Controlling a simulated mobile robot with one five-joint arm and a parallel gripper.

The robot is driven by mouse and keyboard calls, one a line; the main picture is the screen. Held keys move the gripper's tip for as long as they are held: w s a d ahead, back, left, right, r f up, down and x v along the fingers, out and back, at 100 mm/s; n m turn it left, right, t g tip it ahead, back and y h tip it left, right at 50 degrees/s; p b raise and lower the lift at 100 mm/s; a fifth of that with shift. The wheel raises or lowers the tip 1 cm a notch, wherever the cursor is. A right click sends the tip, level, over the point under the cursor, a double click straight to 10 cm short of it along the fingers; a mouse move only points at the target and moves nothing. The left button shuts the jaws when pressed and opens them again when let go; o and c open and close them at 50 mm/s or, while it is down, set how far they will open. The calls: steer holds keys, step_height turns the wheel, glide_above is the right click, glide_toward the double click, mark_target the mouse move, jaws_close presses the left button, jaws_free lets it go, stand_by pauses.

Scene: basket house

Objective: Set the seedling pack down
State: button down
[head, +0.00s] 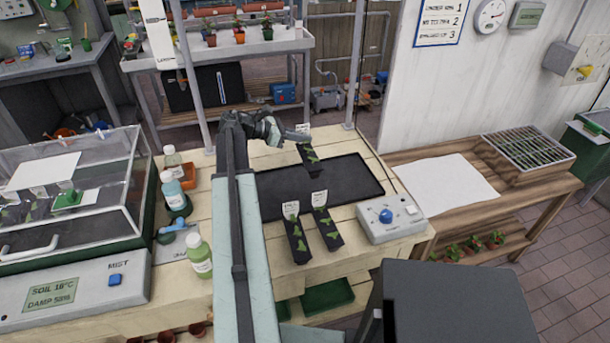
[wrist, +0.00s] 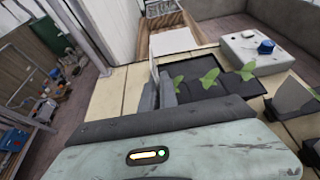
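A dark seedling pack (head: 309,156) with green leaves and a white label is at the back edge of the black mat (head: 362,180). My gripper (head: 298,135) reaches in from the left at the pack's far, labelled end, and its fingers appear closed on that end. In the wrist view, the pack's leaves (wrist: 210,77) show just beyond the gripper housing, with a grey finger (wrist: 166,92) beside the label. The housing hides the pack's underside, so I cannot tell whether it touches the mat.
A grey control box with a blue knob (head: 392,219) stands right of the mat. Bottles (head: 198,256) and a clear-lidded propagator (head: 70,200) are on the left. The mat's middle and right are clear. A wooden side bench (head: 470,195) stands right.

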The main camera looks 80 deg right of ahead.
step_height(320, 180, down, 9)
steer(key=b, duration=0.7)
steer(key=shift+r, duration=0.4)
steer(key=c, duration=2.1)
jaws_free()
steer(key=shift+f, duration=0.25)
steer(key=o, duration=0.5)
steer(key=shift+r, duration=0.1)
steer(key=shift+c, duration=0.2)
steer(key=shift+r, duration=0.15)
steer(key=p+v, duration=0.5)
steer(key=v, duration=0.7)
steer(key=shift+r, duration=0.15)
